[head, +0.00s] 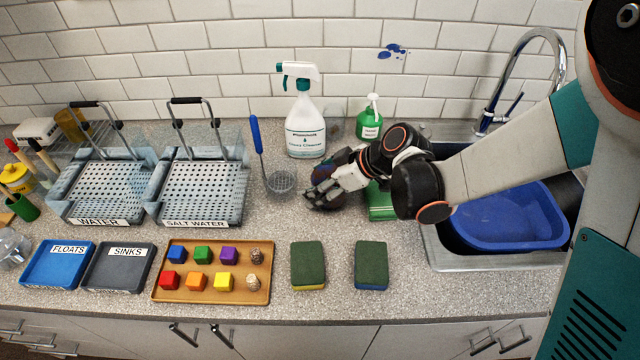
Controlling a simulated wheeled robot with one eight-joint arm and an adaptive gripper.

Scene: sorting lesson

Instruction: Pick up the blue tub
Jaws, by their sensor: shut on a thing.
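The blue tub (508,222) is a wide, open basin sitting in the sink at the right. My arm crosses in front of it and hides its left and upper parts. My gripper (325,188) is well to the left of the tub, over the counter near the spray bottle, and apart from the tub. It is shut on a dark, rounded thing (347,158) with a bluish and reddish sheen, mostly hidden behind the fingers; I cannot tell what it is.
A spray bottle (305,122), a green soap bottle (370,122) and a blue-handled strainer (257,138) stand near my gripper. Two sponges (308,265) (371,265) lie in front. A tray of blocks (163,292) and perforated baskets (205,190) are left. The tap (530,40) arches behind the sink.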

